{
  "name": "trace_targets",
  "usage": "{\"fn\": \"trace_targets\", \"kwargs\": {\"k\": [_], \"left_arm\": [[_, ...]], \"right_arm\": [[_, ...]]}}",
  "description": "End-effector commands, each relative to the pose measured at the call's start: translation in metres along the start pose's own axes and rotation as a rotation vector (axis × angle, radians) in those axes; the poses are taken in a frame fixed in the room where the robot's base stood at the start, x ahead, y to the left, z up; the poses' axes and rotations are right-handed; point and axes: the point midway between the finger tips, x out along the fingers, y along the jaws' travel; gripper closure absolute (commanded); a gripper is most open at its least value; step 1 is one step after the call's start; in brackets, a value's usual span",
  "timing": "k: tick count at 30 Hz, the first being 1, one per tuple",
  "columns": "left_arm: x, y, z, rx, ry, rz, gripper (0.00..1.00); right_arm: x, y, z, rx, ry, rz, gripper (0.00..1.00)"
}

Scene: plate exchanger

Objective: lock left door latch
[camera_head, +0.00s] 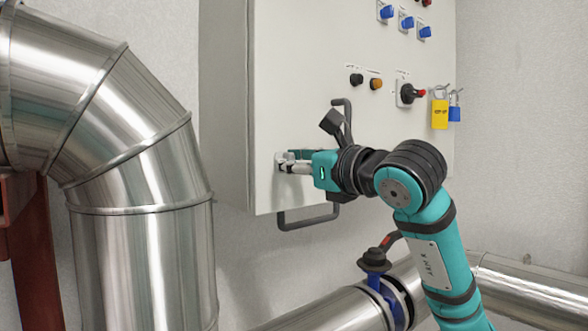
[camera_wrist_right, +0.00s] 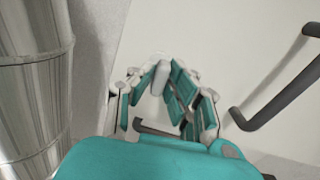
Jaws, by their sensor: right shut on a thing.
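The grey-white cabinet door (camera_head: 300,90) fills the middle of the head view. My right gripper (camera_head: 284,162) is at the door's lower left, near its left edge. It is shut on the left door latch, a small light piece that the fingers mostly hide in the head view. In the right wrist view the latch (camera_wrist_right: 160,78) shows as a pale upright piece between the teal-padded fingers of my right gripper (camera_wrist_right: 165,88). I cannot tell exactly how far the latch is turned. My left gripper is not in view.
A dark handle (camera_head: 310,220) juts out below the cabinet; a dark bar (camera_wrist_right: 280,95) is right of my fingers in the wrist view. A big metal pipe (camera_head: 140,230) stands left. Yellow (camera_head: 440,114) and blue (camera_head: 454,113) padlocks hang at right. A valve (camera_head: 375,260) sits below.

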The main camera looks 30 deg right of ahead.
Motion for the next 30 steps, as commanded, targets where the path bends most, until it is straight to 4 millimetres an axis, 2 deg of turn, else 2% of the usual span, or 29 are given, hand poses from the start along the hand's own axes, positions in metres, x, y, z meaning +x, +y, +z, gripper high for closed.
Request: {"fn": "trace_targets", "kwargs": {"k": [9,25,26,30], "left_arm": [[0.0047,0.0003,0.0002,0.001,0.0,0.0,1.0],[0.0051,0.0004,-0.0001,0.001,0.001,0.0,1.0],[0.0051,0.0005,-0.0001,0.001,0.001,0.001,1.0],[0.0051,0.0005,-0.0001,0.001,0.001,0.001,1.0]], "right_arm": [[0.0006,0.0006,-0.0016,0.119,0.003,0.001,1.0],[0.0007,0.0005,-0.0012,0.142,0.004,0.001,1.0],[0.0007,0.0005,-0.0012,0.142,0.004,0.001,0.85],[0.0006,0.0004,-0.001,0.142,0.003,0.001,0.67]]}}
